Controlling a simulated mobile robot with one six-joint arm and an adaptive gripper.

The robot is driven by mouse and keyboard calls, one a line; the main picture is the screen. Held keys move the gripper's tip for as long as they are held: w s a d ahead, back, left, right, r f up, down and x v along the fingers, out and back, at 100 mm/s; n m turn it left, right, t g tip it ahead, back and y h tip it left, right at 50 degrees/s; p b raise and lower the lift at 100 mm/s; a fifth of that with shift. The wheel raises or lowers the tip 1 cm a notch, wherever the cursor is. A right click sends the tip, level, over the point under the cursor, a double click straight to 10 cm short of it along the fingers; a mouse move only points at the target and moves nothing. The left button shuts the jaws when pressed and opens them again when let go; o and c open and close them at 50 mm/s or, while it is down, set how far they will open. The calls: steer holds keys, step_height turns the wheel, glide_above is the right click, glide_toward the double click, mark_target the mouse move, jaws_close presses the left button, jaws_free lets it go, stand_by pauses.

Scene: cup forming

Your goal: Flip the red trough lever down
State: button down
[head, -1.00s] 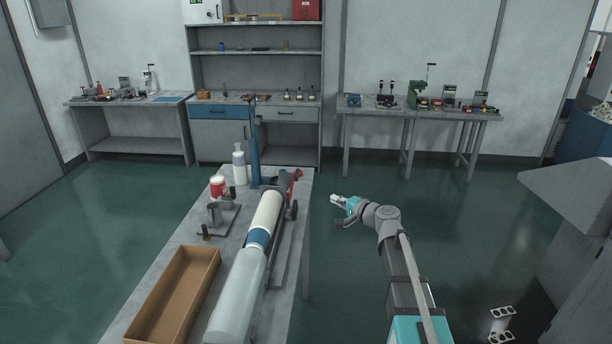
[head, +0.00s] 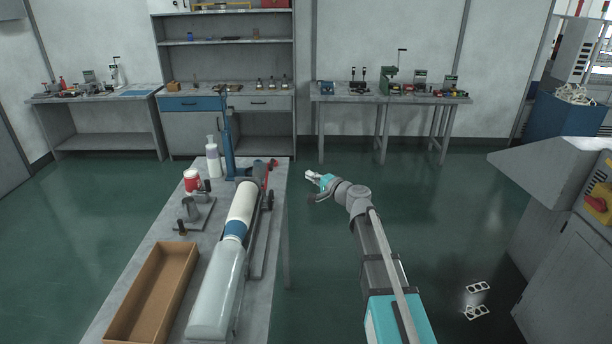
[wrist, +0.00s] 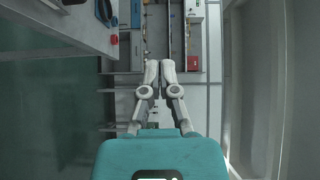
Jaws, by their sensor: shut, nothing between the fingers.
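The red lever (head: 268,172) shows at the far right end of the long trough device on the grey workbench, beside the blue post (head: 228,140). The trough (head: 261,235) runs along the bench's right side, partly hidden by a long white and clear cylinder (head: 228,260). My gripper (head: 308,175) is shut and empty, out over the floor to the right of the bench, apart from the lever. In the wrist view my gripper (wrist: 160,64) has its fingertips together. A small red part (wrist: 114,40) shows there at the bench's edge; I cannot tell whether it is the lever.
The workbench (head: 150,238) also holds a brown tray (head: 152,295), a red jar (head: 192,181) and a white bottle (head: 213,158). A grey cabinet (head: 560,220) stands at the right. Benches line the back wall.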

steer(key=s+a+x, duration=0.2)
steer(key=x, duration=0.9)
steer(key=shift+w+a, duration=0.25)
steer(key=shift+w, duration=0.05)
steer(key=shift+w+d+r, duration=0.1)
steer(key=shift+d+r, duration=0.05)
